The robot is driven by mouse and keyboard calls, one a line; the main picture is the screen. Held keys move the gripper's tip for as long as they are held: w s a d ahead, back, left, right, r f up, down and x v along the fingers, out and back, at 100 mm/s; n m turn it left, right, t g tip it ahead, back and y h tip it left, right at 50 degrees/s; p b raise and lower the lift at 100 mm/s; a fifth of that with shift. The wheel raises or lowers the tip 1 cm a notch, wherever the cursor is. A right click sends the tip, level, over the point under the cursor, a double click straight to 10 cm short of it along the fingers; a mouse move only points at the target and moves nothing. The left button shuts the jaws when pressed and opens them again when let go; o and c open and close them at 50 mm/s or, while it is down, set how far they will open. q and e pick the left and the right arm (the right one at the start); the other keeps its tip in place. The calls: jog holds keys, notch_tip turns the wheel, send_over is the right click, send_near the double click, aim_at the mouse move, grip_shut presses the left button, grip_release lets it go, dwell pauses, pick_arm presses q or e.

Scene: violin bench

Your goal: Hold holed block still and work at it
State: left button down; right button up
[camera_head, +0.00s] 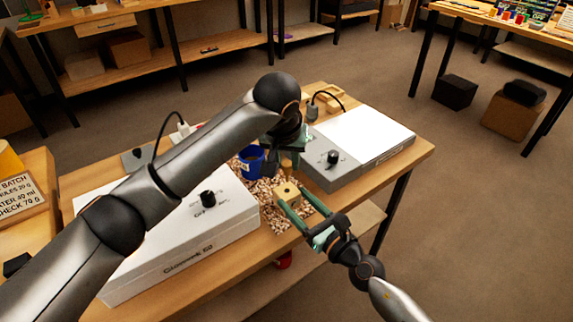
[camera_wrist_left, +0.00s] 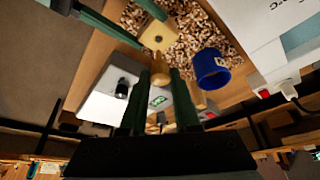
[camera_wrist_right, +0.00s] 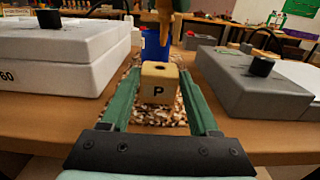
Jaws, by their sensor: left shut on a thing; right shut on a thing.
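The holed block (camera_head: 287,191) is a pale wooden cube with a dark hole in its top. It stands over wood chips, and its front is marked P in the right wrist view (camera_wrist_right: 159,88). My right gripper (camera_head: 298,197) is shut on the block from two sides. My left gripper (camera_head: 287,158) is above and behind the block in the head view. It is shut on a wooden tool (camera_wrist_left: 159,73), which shows above the block in the right wrist view (camera_wrist_right: 165,14).
A blue cup (camera_head: 251,160) stands behind the block. A white box (camera_head: 170,240) with a black knob is on the left, and a grey-and-white device (camera_head: 350,150) is on the right. Wood chips (camera_head: 265,190) cover the narrow space between them.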

pick_arm(q)
jog(key=shift+r, duration=2.8)
pick_arm(e)
jog(key=o, duration=1.5)
